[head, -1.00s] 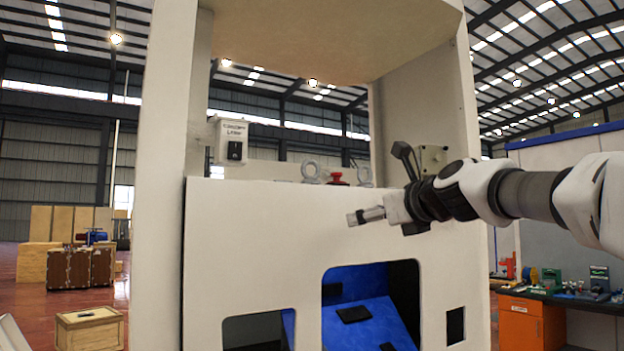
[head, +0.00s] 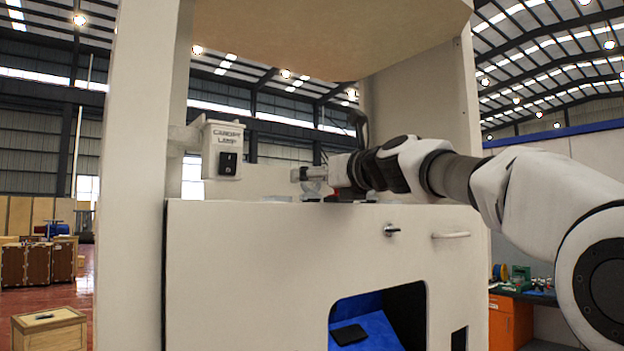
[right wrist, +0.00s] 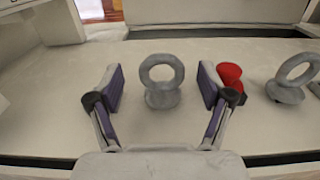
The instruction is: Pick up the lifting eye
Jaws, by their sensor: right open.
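A grey lifting eye (right wrist: 162,84), a ring on a round base, stands upright on the pale top surface of the cabinet in the right wrist view. My right gripper (right wrist: 160,84) is open, with one finger on each side of the ring and visible gaps to both. A second grey lifting eye (right wrist: 291,80) stands further right, outside the fingers. In the head view my right gripper (head: 302,174) is low over the cabinet top, and I cannot make out the eye clearly there. My left gripper is not in view.
A red knob (right wrist: 230,75) stands close beside the right finger, between the two eyes. The canopy lamp switch box (head: 223,150) is left of the gripper. The cabinet front (head: 270,260) has a latch (head: 391,230) and a handle (head: 451,235). A canopy (head: 330,35) hangs above.

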